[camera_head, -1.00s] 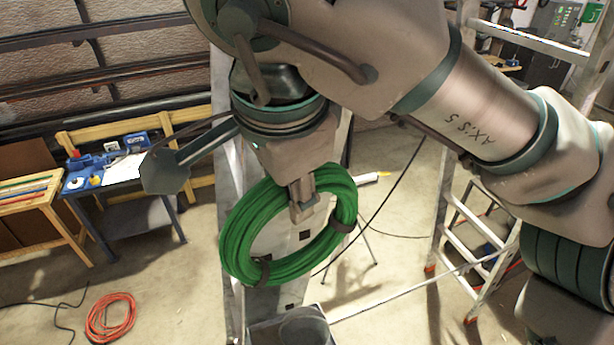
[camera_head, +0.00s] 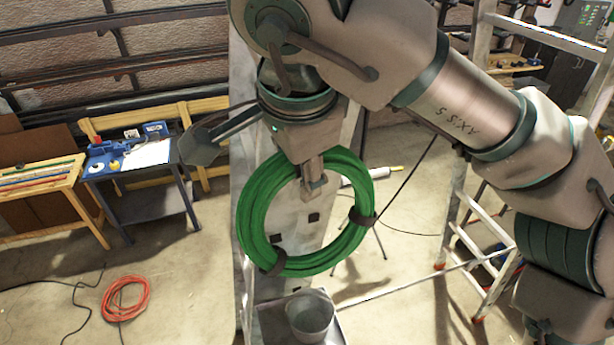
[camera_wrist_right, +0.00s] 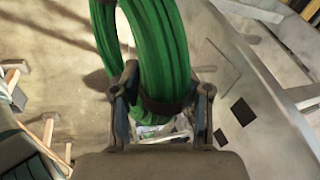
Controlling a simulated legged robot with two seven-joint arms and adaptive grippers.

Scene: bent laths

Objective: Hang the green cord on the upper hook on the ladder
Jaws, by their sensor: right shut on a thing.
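My right gripper (camera_head: 313,185) is shut on the green cord (camera_head: 258,215), a round coil with dark ties, holding its upper part. The coil hangs in the air, nearly face-on in the head view. In the right wrist view the cord (camera_wrist_right: 165,45) passes between the two fingers (camera_wrist_right: 165,95). Behind the coil stands a grey upright (camera_head: 290,215) with dark square marks. A metal ladder (camera_head: 455,215) with red feet stands to the right, partly hidden by my arm. I cannot make out the upper hook. My left gripper is not in view.
A bucket (camera_head: 310,318) stands on a grey tray below the coil. A thin pole runs right from there. A blue workbench (camera_head: 135,160) and a wooden table (camera_head: 40,180) are at left. An orange cable coil (camera_head: 125,300) lies on otherwise fairly open floor.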

